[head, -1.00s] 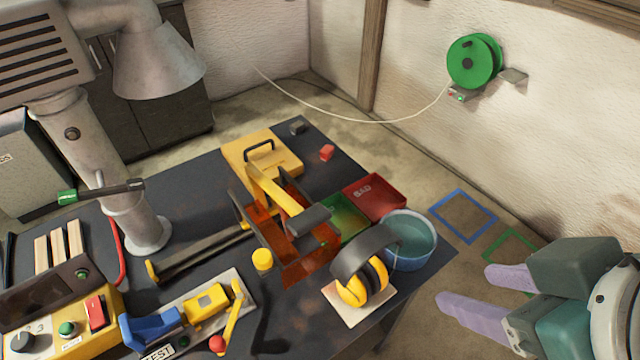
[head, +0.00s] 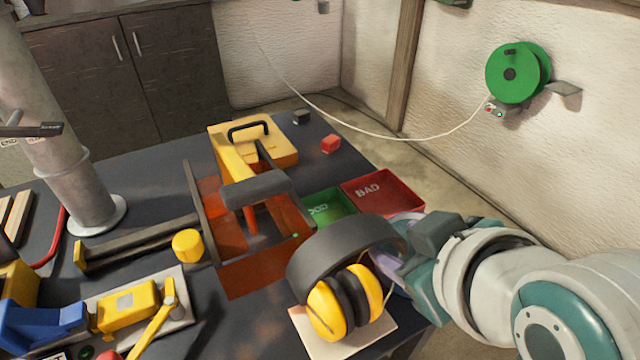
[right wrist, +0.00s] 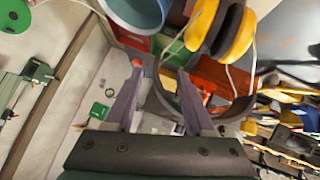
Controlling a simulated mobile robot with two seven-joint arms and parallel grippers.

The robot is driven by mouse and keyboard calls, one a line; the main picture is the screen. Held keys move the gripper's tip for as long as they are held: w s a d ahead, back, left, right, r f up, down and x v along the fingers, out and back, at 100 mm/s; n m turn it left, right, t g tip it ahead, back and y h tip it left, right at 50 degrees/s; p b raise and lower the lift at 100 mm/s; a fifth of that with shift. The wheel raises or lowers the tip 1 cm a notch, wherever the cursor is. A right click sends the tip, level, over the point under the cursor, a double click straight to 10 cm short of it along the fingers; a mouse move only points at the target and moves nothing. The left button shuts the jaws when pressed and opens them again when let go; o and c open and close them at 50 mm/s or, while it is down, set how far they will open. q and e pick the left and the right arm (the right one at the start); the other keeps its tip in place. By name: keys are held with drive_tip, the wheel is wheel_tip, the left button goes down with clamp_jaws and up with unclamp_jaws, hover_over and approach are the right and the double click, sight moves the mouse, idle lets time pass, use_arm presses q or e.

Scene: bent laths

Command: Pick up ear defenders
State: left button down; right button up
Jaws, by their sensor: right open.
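The ear defenders (head: 345,301), with yellow cups and a dark grey headband, rest on a pale square board (head: 376,334) at the table's front right. The headband arches above the cups. My right gripper (head: 394,266) is open, just right of the headband, its fingers partly hidden. In the right wrist view the two lilac fingers (right wrist: 161,82) are apart. The yellow cups (right wrist: 216,30) show beyond them at the upper right, and the dark band curves close to the right-hand finger. I cannot tell whether they touch. My left gripper is out of view.
An orange-brown open box (head: 255,268) stands left of the ear defenders. Green (head: 325,207) and red (head: 385,190) trays lie behind. A blue bucket (right wrist: 137,12) is close to the gripper, mostly hidden in the head view. A yellow cylinder (head: 187,245) stands left.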

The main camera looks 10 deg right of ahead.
drive_tip(key=shift+b+x, duration=0.55)
drive_tip(key=shift+x, duration=2.35)
drive_tip(key=shift+w+a+r, duration=0.1)
drive_tip(key=shift+w+r, duration=0.05)
drive_tip(key=shift+r, duration=0.05)
drive_tip(key=shift+c, duration=0.2)
clamp_jaws()
